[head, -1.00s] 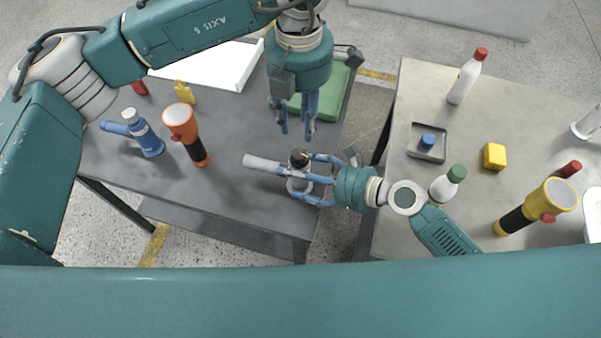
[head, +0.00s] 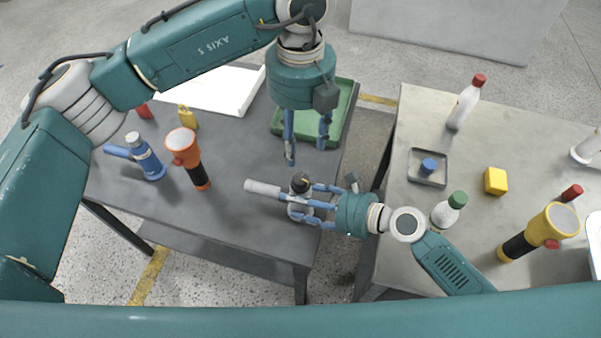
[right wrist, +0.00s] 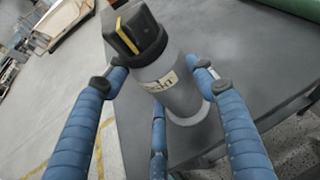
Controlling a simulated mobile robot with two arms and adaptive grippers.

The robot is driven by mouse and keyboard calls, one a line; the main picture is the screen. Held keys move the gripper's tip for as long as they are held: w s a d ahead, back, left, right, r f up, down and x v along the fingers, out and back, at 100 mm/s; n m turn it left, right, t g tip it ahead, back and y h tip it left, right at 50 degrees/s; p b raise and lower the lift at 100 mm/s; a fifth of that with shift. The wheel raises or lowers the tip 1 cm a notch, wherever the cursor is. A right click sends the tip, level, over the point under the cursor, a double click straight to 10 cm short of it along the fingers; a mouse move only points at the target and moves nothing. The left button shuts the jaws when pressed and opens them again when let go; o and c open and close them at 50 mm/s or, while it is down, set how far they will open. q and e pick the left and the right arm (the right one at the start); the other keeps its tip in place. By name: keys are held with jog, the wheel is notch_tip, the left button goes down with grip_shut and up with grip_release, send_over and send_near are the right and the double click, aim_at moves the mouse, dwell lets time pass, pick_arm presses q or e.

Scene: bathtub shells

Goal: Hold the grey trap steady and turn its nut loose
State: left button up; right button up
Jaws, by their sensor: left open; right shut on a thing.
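The grey trap (head: 300,207) stands upright near the right edge of the dark table, its light grey pipe (head: 262,188) pointing left. On its top sits a black nut (head: 299,182); in the right wrist view the nut (right wrist: 137,34) has a yellow stripe, and the grey body (right wrist: 178,93) bears a pale label. My right gripper (head: 306,203) comes from the right and is shut around the trap's body, below the nut; its blue fingers flank the body in the right wrist view (right wrist: 158,80). My left gripper (head: 306,153) points down, open and empty, above and just behind the nut.
On the dark table (head: 235,135) are an orange flashlight (head: 186,152), a blue tool (head: 143,160), a yellow item (head: 188,117) and a green tray (head: 343,112). The right table holds bottles, a dark tray (head: 427,167), a yellow block (head: 496,181) and a yellow flashlight (head: 540,230). A gap separates the tables.

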aim_at(301, 178)
pick_arm(q)
jog(key=shift+n, duration=0.4)
notch_tip(301, 178, down, 12)
jog(key=shift+r, duration=0.1)
jog(key=c, duration=1.2)
